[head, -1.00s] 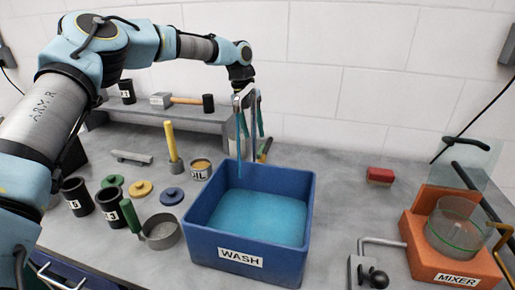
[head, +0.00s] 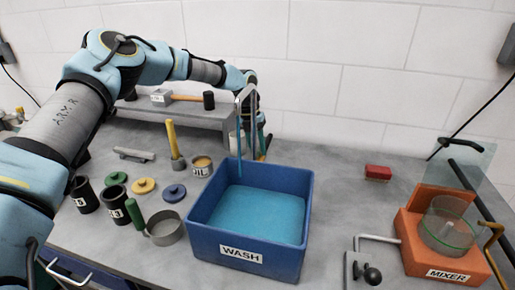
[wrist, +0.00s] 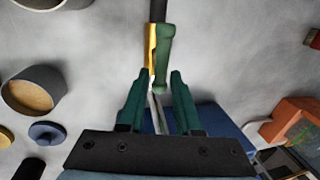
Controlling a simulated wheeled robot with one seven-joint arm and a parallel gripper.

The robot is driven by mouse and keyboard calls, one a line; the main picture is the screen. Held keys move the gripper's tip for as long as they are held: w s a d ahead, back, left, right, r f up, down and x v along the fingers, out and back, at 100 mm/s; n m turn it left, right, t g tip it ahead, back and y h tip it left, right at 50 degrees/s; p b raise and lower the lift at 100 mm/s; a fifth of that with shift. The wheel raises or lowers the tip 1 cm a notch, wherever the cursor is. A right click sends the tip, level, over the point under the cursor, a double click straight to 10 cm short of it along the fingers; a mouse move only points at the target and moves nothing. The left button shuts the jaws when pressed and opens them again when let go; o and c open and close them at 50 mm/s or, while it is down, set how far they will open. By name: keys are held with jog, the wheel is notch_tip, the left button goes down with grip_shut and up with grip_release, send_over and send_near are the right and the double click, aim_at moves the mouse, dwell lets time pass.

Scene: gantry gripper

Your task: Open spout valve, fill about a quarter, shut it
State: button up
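A grey bent spout (head: 246,92) rises behind the blue WASH tub (head: 245,258). A thin blue streak (head: 239,150), apparently water, runs from its end into the tub. Bright blue liquid or floor (head: 250,212) shows inside; I cannot tell its depth. My gripper (head: 254,128) is low behind the tub, partly hidden by the spout. In the wrist view my gripper (wrist: 159,75) is open, fingers pointing at a green handle (wrist: 164,55), probably the valve lever, with a yellow part (wrist: 150,45) beside it. The handle's near end lies between the fingertips, with no grip visible.
A grey shelf with a hammer (head: 185,98) stands behind. An orange MIXER (head: 430,255) and red block (head: 377,173) are right.

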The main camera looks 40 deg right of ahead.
grip_shut()
jog(key=shift+m, duration=0.3)
jog(key=m, duration=0.3)
jog(key=shift+w+a+y, duration=0.1)
jog(key=shift+w+y, duration=0.25)
jog(key=shift+y, duration=0.05)
jog(key=m, duration=0.4)
jog(key=shift+w+y, duration=0.3)
jog(key=m, duration=0.3)
jog(key=w+m+y, duration=0.1)
jog(key=m, duration=0.2)
jog(key=d+m, duration=0.1)
jog(key=m, duration=0.3)
jog(key=shift+w+d+t+y+b, duration=0.1)
jog(key=shift+w+t+y+b, duration=0.2)
jog(key=shift+w+b, duration=0.1)
jog(key=shift+m, duration=0.3)
